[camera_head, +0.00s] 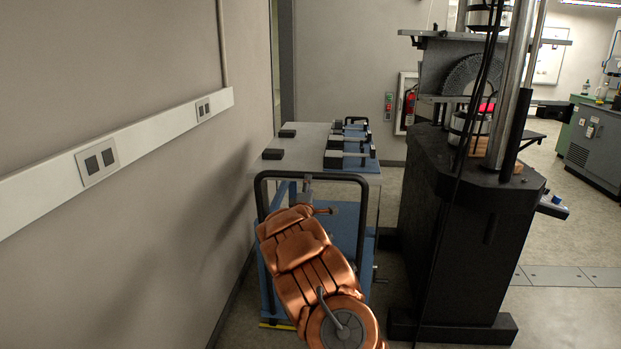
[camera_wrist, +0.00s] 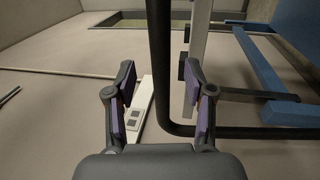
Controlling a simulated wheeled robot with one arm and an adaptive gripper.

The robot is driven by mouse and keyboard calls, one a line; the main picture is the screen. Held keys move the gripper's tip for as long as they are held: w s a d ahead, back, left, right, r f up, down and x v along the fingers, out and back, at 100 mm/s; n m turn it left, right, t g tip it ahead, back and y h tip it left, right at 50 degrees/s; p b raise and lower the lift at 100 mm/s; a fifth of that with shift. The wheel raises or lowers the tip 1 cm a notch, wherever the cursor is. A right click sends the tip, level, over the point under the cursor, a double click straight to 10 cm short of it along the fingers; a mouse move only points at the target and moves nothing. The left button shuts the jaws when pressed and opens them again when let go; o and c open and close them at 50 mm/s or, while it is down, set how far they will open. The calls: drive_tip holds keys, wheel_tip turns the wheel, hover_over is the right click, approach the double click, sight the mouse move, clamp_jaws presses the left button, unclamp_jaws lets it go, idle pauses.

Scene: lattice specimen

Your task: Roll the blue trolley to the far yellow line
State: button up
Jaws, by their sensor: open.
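The blue trolley (camera_head: 345,222) stands between the left wall and a black machine, with a grey top and blue lower frame. Its black handle bar (camera_head: 330,177) faces me. My gripper (camera_head: 307,190) is at this handle, partly hidden behind my copper arm. In the wrist view my gripper (camera_wrist: 160,78) is open, and the black handle bar (camera_wrist: 158,42) runs between its two fingers with gaps on both sides. A short yellow strip (camera_head: 278,325) shows on the floor by the trolley's near end. I see no yellow line farther off.
Black-handled fixtures (camera_head: 347,150) and small dark blocks (camera_head: 274,154) sit on the trolley top. The wall (camera_head: 110,200) is close on the left. The black machine (camera_head: 470,230) stands close on the right. A fire extinguisher (camera_head: 409,106) hangs on the back wall.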

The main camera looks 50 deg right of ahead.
drive_tip(key=shift+p+x, duration=0.7)
drive_tip(key=shift+x, duration=2.85)
clamp_jaws()
